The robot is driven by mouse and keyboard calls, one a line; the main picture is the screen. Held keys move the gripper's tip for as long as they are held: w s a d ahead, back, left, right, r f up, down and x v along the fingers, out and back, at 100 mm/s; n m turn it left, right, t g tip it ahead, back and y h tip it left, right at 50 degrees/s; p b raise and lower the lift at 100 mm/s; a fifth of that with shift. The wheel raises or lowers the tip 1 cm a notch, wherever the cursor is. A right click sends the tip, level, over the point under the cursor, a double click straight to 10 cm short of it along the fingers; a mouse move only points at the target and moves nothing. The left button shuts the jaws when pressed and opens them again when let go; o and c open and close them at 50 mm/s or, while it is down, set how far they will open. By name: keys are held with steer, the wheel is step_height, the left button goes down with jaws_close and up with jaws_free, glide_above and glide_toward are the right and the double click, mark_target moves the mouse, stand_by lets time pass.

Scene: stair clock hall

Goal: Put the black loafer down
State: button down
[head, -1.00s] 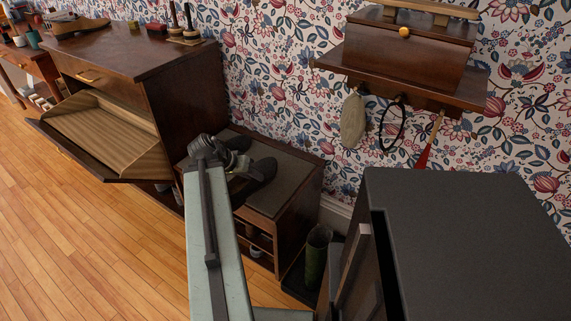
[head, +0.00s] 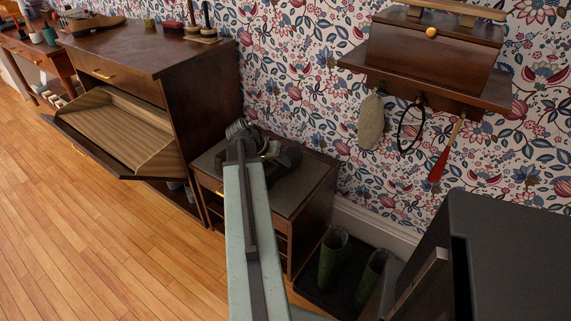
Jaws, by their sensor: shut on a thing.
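The black loafer (head: 287,158) shows as a dark shape over the grey top of the low wooden shoe bench (head: 314,178). My gripper (head: 270,149) is shut on it at the end of my pale green arm. My arm and wrist hide part of the loafer and the fingertips. I cannot tell whether the loafer touches the bench top or is held just above it.
A tall wooden cabinet (head: 200,95) with an open tilted drawer (head: 115,135) stands left of the bench. Green boots (head: 336,258) stand on a dark tray to the right, near a dark box-like unit (head: 520,250). A wall shelf (head: 430,85) hangs above. The wooden floor at left is clear.

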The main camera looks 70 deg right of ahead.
steer(key=d, duration=0.3)
steer(key=shift+w+d+f, duration=0.1)
steer(key=shift+d+f, duration=0.1)
steer(key=shift+d, duration=0.1)
steer(key=f+b, duration=0.4)
steer(key=shift+s, duration=0.2)
steer(key=shift+w+r, duration=0.1)
steer(key=shift+r, duration=0.15)
steer(key=shift+w+a, duration=0.1)
steer(key=shift+w, duration=0.05)
steer(key=c, duration=1.3)
jaws_free()
steer(key=shift+f, duration=0.1)
steer(key=shift+c, duration=0.2)
steer(key=p+v, duration=1)
steer(key=v, duration=0.2)
steer(key=shift+r, duration=0.2)
steer(key=shift+f, duration=0.1)
